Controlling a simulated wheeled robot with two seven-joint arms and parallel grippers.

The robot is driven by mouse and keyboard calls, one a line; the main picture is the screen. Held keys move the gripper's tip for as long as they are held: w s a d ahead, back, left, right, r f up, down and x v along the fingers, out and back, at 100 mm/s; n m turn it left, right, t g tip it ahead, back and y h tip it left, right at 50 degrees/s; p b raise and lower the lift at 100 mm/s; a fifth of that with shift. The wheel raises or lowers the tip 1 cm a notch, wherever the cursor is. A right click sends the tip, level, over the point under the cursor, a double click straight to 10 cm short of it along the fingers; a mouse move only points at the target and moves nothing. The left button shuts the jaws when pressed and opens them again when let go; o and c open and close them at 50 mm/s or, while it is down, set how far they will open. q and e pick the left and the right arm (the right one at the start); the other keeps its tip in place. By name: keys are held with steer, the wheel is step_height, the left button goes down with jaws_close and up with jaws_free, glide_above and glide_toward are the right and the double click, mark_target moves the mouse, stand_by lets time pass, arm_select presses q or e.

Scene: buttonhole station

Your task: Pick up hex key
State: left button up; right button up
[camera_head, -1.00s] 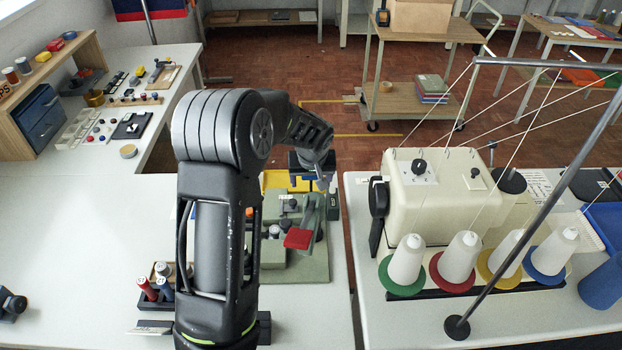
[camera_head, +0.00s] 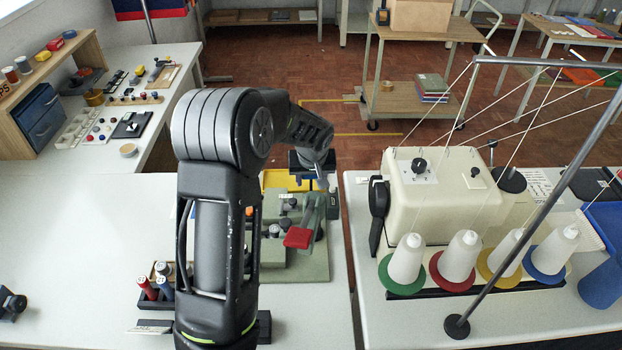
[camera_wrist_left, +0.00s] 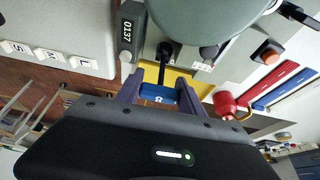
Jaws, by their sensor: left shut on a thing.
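My left gripper (camera_wrist_left: 159,98) is shut on the hex key. Its blue grip (camera_wrist_left: 158,92), with a small white mark, sits between the two fingers in the left wrist view. A dark stem (camera_wrist_left: 163,62) runs up from the grip towards the grey-green machine; whether it touches the machine I cannot tell. In the head view, my left gripper (camera_head: 317,178) is small and partly hidden behind the forearm, just beyond the machine (camera_head: 300,262) with the red lever tip (camera_head: 298,237). The hex key cannot be made out clearly there. My right gripper is out of view.
A yellow tray (camera_head: 276,179) lies behind the machine. Thread spools (camera_head: 149,290) stand in a holder left of my arm. The cream sewing machine (camera_head: 440,205) with cones occupies the right table. The left table's front area (camera_head: 70,260) is mostly clear.

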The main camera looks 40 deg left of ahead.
arm_select(q)
jaws_close()
step_height(320, 180, up, 10)
steer(key=shift+b, duration=0.9)
steer(key=shift+r, duration=0.1)
step_height(320, 180, up, 5)
steer(key=p, duration=0.3)
stand_by(0.4)
